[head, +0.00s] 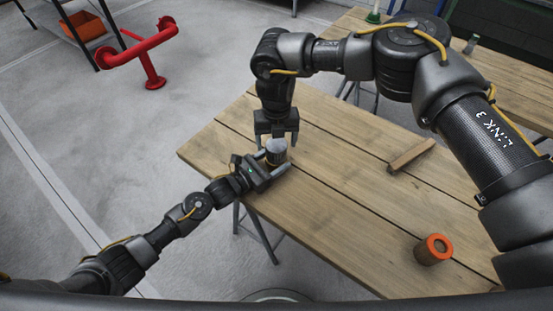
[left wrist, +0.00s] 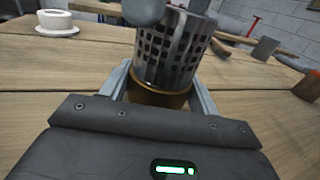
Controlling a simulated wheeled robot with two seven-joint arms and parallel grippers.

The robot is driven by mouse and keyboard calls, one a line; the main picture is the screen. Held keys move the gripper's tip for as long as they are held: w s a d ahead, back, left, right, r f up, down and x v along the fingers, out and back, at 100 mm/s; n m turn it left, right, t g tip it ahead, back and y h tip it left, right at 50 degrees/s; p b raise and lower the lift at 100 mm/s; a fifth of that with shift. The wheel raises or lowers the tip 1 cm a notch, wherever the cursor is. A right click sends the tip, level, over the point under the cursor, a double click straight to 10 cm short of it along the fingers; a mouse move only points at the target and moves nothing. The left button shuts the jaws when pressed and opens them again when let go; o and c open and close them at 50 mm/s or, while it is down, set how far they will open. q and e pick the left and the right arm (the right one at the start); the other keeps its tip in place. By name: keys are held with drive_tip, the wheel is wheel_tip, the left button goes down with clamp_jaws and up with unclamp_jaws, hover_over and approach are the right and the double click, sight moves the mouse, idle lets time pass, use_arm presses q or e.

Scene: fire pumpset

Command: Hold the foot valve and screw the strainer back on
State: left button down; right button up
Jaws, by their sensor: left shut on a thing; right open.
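The foot valve shows as a brass-coloured body (left wrist: 158,96) low in the left wrist view, between the fingers of my left gripper (left wrist: 160,88). My left gripper is shut on it over the wooden table; it also shows in the head view (head: 274,164). The strainer (left wrist: 172,48), a grey metal cylinder with rows of square holes, stands upright directly above the brass body; its grey top shows in the head view (head: 277,146). I cannot tell whether the threads are engaged. My right gripper (head: 277,142) is open, pointing down, with its fingertips around the strainer's top.
A white flanged part (left wrist: 57,24) and tools stand farther back in the left wrist view. A red pipe stand (head: 150,60) is on the floor.

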sight(276, 160)
drive_tip(key=shift+c, duration=0.4)
drive_tip(key=shift+r, duration=0.2)
drive_tip(key=shift+c, duration=0.2)
wheel_tip(276, 160, up, 3)
drive_tip(key=n, duration=0.4)
drive_tip(key=shift+w+a+f, duration=0.1)
drive_tip(key=shift+f, duration=0.05)
use_arm(q)
drive_tip(key=shift+r, duration=0.1)
use_arm(e)
drive_tip(key=shift+r+n, duration=0.2)
drive_tip(key=shift+n, duration=0.3)
drive_tip(key=shift+f, duration=0.1)
drive_tip(key=shift+f, duration=3.95)
